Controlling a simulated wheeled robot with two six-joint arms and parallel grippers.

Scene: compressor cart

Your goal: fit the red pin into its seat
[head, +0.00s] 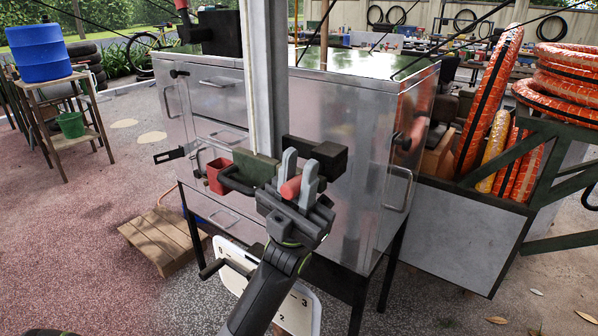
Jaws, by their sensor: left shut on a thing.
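My left gripper (299,181) is in front of the metal cabinet, at the foot of the upright post. Its two grey fingers are shut on the red pin (290,188), a short red cylinder that shows between them, pointing toward the lower left. A dark green block (256,166) on the post is just behind and left of the fingers, and a dark block (318,152) is just behind and right. I cannot tell which part is the pin's seat, or whether the pin touches anything behind it. My right gripper is not in view.
A red open holder (217,176) and a black handle sit left of the post (264,75). A white numbered plate (272,284) hangs below. The shiny cabinet (345,125) fills the middle. Orange hose coils (561,85) lie at right; a wooden pallet (164,240) is at lower left.

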